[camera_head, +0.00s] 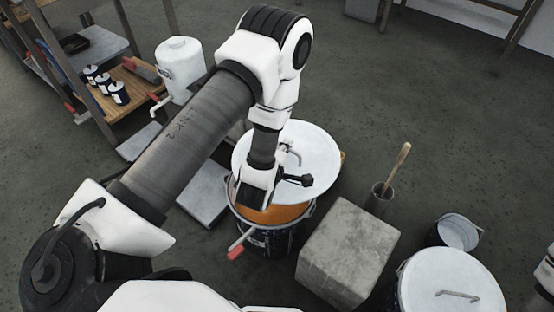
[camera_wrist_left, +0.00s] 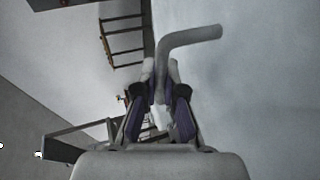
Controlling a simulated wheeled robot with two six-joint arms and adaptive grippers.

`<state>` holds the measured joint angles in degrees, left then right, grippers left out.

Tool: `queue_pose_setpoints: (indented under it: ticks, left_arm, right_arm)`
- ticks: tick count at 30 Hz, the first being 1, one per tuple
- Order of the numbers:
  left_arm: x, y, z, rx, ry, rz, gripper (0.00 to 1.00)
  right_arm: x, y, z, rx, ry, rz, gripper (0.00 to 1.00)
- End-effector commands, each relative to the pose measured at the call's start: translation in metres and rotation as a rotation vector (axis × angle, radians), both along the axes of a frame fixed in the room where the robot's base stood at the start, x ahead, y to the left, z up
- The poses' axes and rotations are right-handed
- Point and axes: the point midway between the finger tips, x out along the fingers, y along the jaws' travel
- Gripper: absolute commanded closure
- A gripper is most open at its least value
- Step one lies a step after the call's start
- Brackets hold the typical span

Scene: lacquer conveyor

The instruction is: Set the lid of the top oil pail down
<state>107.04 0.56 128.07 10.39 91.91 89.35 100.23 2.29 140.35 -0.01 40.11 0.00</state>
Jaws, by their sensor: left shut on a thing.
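My left gripper (camera_head: 288,170) is shut on the bent grey handle of a round white lid (camera_head: 318,152). The wrist view shows the handle (camera_wrist_left: 190,37) between the fingers (camera_wrist_left: 160,88), with the pale lid (camera_wrist_left: 260,100) filling the right side. In the head view the lid overlaps the far part of a dark pail (camera_head: 275,240) with an orange surface inside. The near part of that opening is uncovered. My wrist hides part of the pail and lid, and the lid's exact height is unclear. My right gripper is not in view.
A grey block (camera_head: 348,250) stands right of the pail, with a dark cup (camera_head: 380,198) holding a wooden-handled tool behind it. A small open bucket (camera_head: 458,232) and a lidded pail (camera_head: 450,280) stand further right. A white tank (camera_head: 180,70) and wooden shelf are at left.

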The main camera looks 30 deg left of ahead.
Motion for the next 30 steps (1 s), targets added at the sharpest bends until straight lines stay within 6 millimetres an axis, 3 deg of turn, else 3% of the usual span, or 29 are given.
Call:
queue_pose_setpoints:
  ticks: [1, 3, 6, 16, 25, 30]
  left_arm:
    - [0.001, 0.012, -0.050, 0.006, -0.001, 0.023, 1.00]
    - [0.002, 0.025, -0.077, 0.019, -0.001, 0.046, 1.00]
    - [0.003, 0.039, -0.103, 0.034, 0.001, 0.070, 1.00]
    - [0.004, 0.049, -0.123, 0.046, 0.003, 0.084, 1.00]
    - [0.003, 0.049, -0.165, 0.046, 0.003, 0.084, 1.00]
    - [0.003, 0.049, -0.179, 0.046, 0.003, 0.084, 1.00]
  right_arm:
    - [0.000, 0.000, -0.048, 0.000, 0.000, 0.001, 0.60]
    - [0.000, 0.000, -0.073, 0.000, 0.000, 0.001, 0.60]
    - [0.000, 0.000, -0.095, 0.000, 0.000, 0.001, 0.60]
    - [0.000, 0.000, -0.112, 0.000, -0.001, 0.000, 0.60]
    - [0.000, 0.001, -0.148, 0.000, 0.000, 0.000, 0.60]
    - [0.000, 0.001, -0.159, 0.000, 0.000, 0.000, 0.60]
